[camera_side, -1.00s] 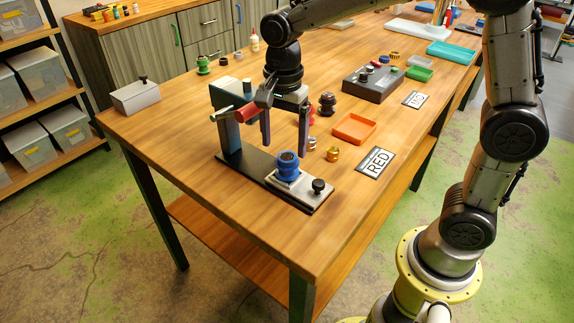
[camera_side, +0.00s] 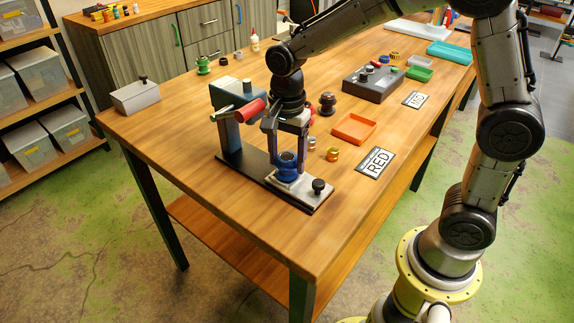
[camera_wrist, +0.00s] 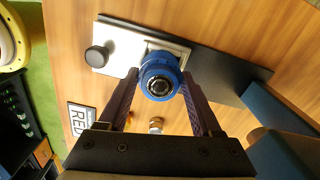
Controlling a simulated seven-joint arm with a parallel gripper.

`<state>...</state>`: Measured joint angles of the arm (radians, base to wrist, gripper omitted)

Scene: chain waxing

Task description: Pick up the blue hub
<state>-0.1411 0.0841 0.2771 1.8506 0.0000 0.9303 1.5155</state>
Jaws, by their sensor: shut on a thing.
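The blue hub (camera_side: 288,168) sits upright on the light grey block of the dark fixture base (camera_side: 236,170). It also shows in the wrist view (camera_wrist: 150,66), round, with a dark ring-shaped opening on top. My gripper (camera_side: 286,160) points down over it, with one finger on each side of the hub. In the wrist view my gripper (camera_wrist: 160,86) has its two purple-grey fingertips against opposite sides of the hub, so it is shut on it. The hub is still at the height of the block, and its lower part is partly hidden by the fingers.
The fixture's upright with a red cylinder (camera_side: 251,110) stands close left of my gripper. A black knob (camera_side: 318,186) rises from the base at the right. An orange tray (camera_side: 345,131), a RED card (camera_side: 375,162) and a gold ring (camera_side: 332,154) lie to the right.

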